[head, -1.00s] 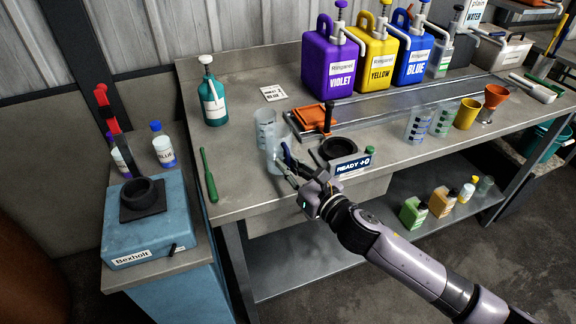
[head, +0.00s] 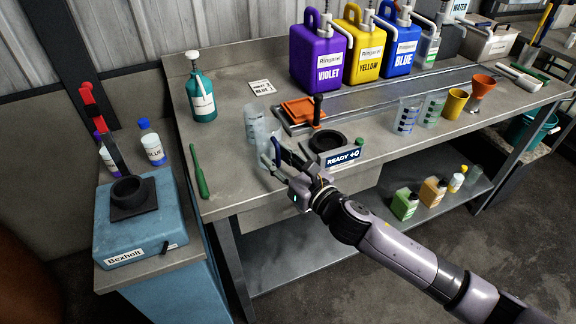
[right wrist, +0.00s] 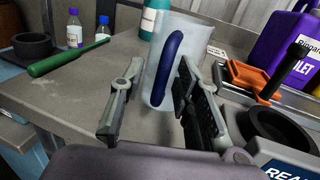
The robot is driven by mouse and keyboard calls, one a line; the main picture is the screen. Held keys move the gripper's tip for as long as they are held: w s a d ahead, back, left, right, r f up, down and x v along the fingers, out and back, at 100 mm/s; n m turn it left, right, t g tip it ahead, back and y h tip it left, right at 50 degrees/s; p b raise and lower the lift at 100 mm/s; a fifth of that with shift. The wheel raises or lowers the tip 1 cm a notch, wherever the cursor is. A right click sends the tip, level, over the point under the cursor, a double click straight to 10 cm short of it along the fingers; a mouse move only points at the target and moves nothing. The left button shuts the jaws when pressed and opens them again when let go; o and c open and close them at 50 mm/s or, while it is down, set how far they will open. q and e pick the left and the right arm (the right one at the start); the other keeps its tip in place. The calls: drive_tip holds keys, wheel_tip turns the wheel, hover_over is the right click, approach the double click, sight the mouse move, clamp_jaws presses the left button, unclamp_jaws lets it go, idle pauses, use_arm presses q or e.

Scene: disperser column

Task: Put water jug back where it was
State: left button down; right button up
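The water jug (head: 264,130) is a translucent pale container with a dark blue handle. It stands upright on the grey bench near the front edge. In the right wrist view the jug (right wrist: 190,40) is straight ahead, its handle toward me. My right gripper (head: 272,157) is at the jug's near side. In the right wrist view the gripper (right wrist: 158,108) is open, with one finger on each side of the handle and a visible gap at the left finger. Whether the right finger touches the handle I cannot tell. My left gripper is not in view.
A clear beaker (head: 250,118) stands close behind the jug. A green tool (head: 201,172) lies left, and a teal pump bottle (head: 201,92) stands behind. Right are a black ring on a "READY" scale (head: 342,156) and an orange tray (head: 297,110). Violet, yellow and blue canisters (head: 317,60) stand at the back.

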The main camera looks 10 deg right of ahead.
drive_tip(key=b+v, duration=0.2)
drive_tip(key=v, duration=1)
